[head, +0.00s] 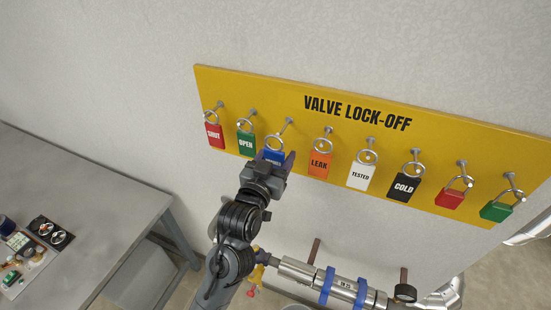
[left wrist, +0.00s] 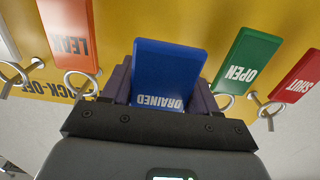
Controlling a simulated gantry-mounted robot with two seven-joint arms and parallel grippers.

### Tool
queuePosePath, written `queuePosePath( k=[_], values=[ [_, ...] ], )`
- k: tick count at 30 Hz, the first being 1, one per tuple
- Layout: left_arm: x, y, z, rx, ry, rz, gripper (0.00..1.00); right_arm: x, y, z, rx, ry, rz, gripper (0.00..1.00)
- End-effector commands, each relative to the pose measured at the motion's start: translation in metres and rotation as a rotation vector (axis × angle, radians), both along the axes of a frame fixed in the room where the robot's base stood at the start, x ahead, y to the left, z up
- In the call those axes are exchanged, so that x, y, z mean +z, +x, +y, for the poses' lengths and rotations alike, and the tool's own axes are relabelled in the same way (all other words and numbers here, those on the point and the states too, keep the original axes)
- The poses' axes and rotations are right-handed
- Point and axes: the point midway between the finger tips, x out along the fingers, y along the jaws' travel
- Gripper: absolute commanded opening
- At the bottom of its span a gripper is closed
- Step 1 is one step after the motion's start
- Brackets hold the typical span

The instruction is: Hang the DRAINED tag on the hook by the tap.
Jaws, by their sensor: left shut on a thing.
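The blue DRAINED tag (left wrist: 168,72) fills the middle of the left wrist view, between the two fingers of my left gripper (left wrist: 160,88). In the head view the tag (head: 274,155) is partly hidden by my left gripper (head: 275,163), which is shut on it. The tag is at the yellow lock-off board, below a peg (head: 287,123) between the OPEN and LEAK tags. Whether its ring is still on that peg is hard to tell. The hook by the tap cannot be made out; a yellow fitting with a red part (head: 257,278) shows beside my arm. My right gripper is not in view.
The yellow VALVE LOCK-OFF board (head: 450,132) holds the SHUT (head: 214,135), OPEN (head: 246,144), LEAK (head: 320,164), TESTED (head: 360,177) and COLD (head: 403,187) tags, plus padlocks at right. A steel pipe (head: 300,270) with blue bands runs below. A grey table (head: 80,190) stands left.

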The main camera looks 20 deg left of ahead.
Motion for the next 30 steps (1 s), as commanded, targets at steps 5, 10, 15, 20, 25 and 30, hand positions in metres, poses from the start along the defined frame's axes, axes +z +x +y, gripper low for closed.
queuePosePath(
  k=[5,10,15,20,25,30],
  values=[
    [0.001,0.006,0.0,0.0,0.001,-0.001,0.3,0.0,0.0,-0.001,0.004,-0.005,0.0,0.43],
    [0.0,0.011,0.0,0.0,0.001,0.0,0.3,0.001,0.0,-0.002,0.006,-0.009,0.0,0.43],
    [0.001,0.016,0.0,0.0,0.001,0.0,0.3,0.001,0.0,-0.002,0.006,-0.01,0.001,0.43],
    [0.001,0.02,0.0,0.0,0.0,-0.001,0.3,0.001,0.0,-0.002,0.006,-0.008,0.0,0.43],
    [0.001,0.025,0.0,0.0,0.0,0.0,0.3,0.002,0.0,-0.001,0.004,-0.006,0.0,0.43],
    [0.001,0.031,0.0,0.0,0.001,-0.002,0.3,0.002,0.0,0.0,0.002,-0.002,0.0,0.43]
  ],
)
